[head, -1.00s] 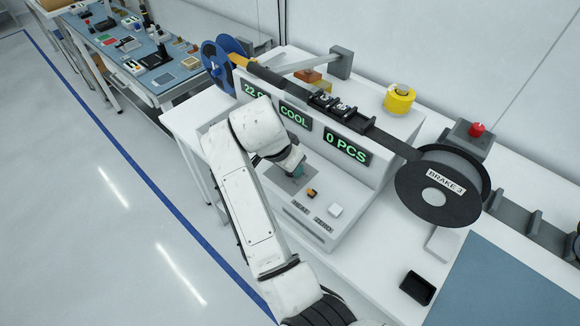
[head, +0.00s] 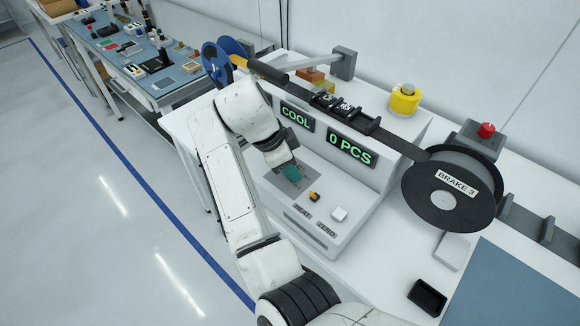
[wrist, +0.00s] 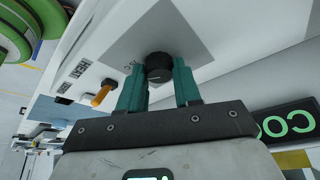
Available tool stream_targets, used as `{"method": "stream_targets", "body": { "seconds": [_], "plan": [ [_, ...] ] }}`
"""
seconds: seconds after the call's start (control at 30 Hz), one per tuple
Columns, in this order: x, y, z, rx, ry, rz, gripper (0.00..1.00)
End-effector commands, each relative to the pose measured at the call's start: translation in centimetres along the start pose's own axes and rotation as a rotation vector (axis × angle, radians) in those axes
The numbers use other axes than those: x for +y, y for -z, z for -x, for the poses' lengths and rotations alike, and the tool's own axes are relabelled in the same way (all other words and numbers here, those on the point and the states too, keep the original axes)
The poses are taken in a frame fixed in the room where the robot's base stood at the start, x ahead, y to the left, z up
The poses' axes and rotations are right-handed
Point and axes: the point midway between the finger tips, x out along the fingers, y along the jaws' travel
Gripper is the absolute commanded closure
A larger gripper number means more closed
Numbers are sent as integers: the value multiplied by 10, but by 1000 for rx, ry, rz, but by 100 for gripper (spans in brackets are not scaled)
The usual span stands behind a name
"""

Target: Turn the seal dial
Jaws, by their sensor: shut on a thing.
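The seal dial (wrist: 159,66) is a round black knob on a grey square plate of the white machine. In the wrist view it sits between the teal fingertips of my gripper (wrist: 158,80), one finger on each side. My gripper is shut on it. In the head view my gripper (head: 291,173) reaches down to the grey plate (head: 270,179), and its fingers hide the dial. The dial's pointer position is not clear. The machine's displays read COOL (head: 297,117) and 0 PCS (head: 350,150).
An orange switch (head: 314,196) marked HEAT and a white button (head: 339,214) marked ZERO are close to my gripper. A small black tray (head: 427,297) lies at the lower right.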

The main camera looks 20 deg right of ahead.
Motion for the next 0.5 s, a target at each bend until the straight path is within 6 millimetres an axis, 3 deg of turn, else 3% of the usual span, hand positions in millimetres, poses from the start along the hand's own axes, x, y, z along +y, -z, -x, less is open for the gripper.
{"method": "stream_targets", "body": {
  "seconds": [0.4,0.43,0.5],
  "plan": [
    [-1,0,1,-1,0,-7,97],
    [-1,0,1,-1,1,-7,65],
    [-1,0,1,-1,0,-6,58]
  ]
}}
